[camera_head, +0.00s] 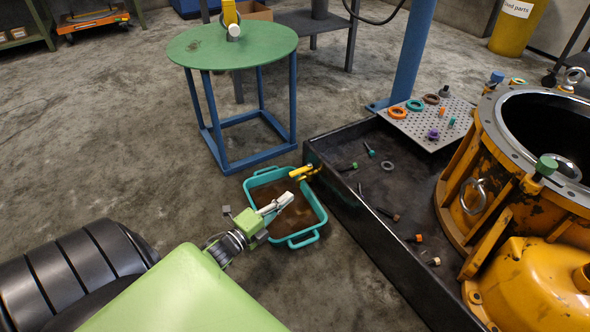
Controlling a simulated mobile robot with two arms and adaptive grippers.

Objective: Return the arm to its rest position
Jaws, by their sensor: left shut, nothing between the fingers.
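My left gripper (284,200) reaches up from the lower left on my green arm. Its pale fingers are together and hold nothing. In the picture the fingers lie over a teal drain pan (318,214) on the floor. How high they are above it is hard to tell. The pan holds brown liquid. A yellow tap (306,170) on the corner of the black tray sticks out over the pan, just beyond my fingertips and apart from them. My right gripper is out of view.
A black tray (345,232) right of the pan holds loose bolts and the orange transmission housing (525,275). A perforated plate (430,125) with coloured rings lies at its far edge. A round green table (215,48) stands beyond the pan.

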